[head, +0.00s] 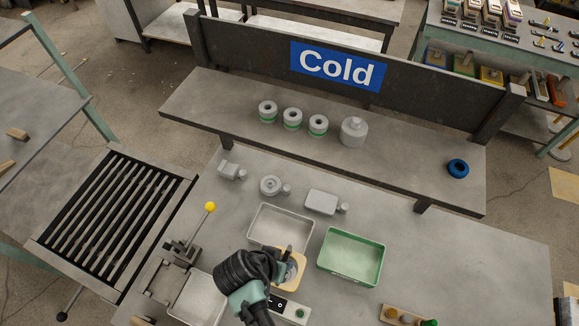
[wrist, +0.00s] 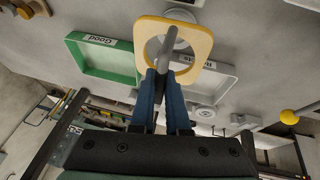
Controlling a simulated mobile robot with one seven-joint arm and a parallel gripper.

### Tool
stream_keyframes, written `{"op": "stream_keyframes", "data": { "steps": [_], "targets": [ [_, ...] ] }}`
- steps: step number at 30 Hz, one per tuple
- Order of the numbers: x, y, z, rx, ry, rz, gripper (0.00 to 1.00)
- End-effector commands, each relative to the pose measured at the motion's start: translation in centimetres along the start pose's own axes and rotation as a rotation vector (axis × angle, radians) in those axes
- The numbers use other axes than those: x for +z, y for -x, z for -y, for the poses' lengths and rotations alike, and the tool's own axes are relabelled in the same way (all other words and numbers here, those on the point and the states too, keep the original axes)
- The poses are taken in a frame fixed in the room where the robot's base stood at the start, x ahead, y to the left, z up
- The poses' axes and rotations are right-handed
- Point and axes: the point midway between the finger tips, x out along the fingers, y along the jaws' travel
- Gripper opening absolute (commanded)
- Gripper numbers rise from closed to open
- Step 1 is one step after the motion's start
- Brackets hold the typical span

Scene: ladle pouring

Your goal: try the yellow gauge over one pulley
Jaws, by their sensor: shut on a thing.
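My gripper (wrist: 163,78) is shut on the grey handle of the yellow gauge (wrist: 204,48), a flat pale-yellow plate with a large round opening. In the head view the gauge (head: 301,262) is above the near part of the bench, between the two trays and my arm. A bluish-grey shape shows within its outline there; I cannot tell what it is. Three grey ringed pieces with green bands, seemingly pulleys (head: 292,116), stand in a row on the raised shelf, well away from the gauge. A flat round grey piece (head: 270,185) lies on the bench behind the trays.
A green tray (head: 351,278), labelled Good in the wrist view, and a grey tray (head: 252,238) lie beyond my gripper. A yellow-knobbed lever (head: 210,207) rises at left. A blue ring (head: 458,168) sits at the shelf's right. The bench right of the green tray is largely clear.

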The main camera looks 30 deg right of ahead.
Motion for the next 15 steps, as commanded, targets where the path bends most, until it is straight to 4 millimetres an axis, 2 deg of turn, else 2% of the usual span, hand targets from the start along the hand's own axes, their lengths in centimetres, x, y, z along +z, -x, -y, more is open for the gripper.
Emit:
{"op": "stream_keyframes", "data": {
  "steps": [15],
  "targets": [
    [1.5, -3.8, 0.8, 0.0, -0.001, -0.001, 0.0]
  ]
}}
